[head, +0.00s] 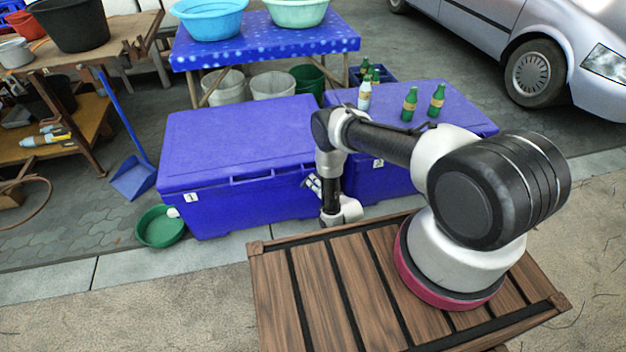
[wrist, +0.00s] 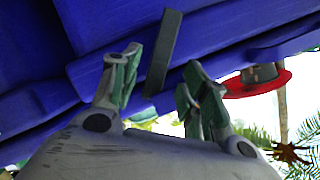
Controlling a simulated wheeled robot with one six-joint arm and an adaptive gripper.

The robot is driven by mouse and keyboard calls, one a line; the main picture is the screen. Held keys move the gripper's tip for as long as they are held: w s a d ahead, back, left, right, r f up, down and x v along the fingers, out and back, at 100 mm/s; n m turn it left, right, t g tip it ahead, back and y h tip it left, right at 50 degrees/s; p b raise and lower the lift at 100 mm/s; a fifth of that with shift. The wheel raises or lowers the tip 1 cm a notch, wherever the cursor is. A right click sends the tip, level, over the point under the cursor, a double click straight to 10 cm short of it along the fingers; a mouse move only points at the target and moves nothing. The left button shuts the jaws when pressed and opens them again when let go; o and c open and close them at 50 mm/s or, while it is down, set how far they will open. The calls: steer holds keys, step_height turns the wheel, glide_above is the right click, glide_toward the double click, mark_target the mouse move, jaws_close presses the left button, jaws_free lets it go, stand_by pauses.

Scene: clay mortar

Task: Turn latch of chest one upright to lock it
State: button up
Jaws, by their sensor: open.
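Chest one (head: 235,150) is a blue lidded chest with a white "1" label, its lid down. My gripper (head: 314,184) is at the right end of its front in the head view. In the wrist view my gripper (wrist: 160,68) is open, with its green-grey fingers apart. A flat grey latch bar (wrist: 167,42) lies across the blue edge between the two fingers, slightly tilted in that view. I see a gap on the side of each finger, and cannot tell if either touches it. In the head view the latch is hidden by my arm.
Chest two (head: 375,183), also blue, stands close on the right with green bottles (head: 410,104) on its lid. A wooden slatted surface (head: 330,275) is in front. A green basin (head: 160,227) and blue dustpan (head: 133,180) are at left. A red disc (wrist: 258,83) shows in the wrist view.

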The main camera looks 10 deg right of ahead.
steer(key=shift+x, duration=2.3)
jaws_close()
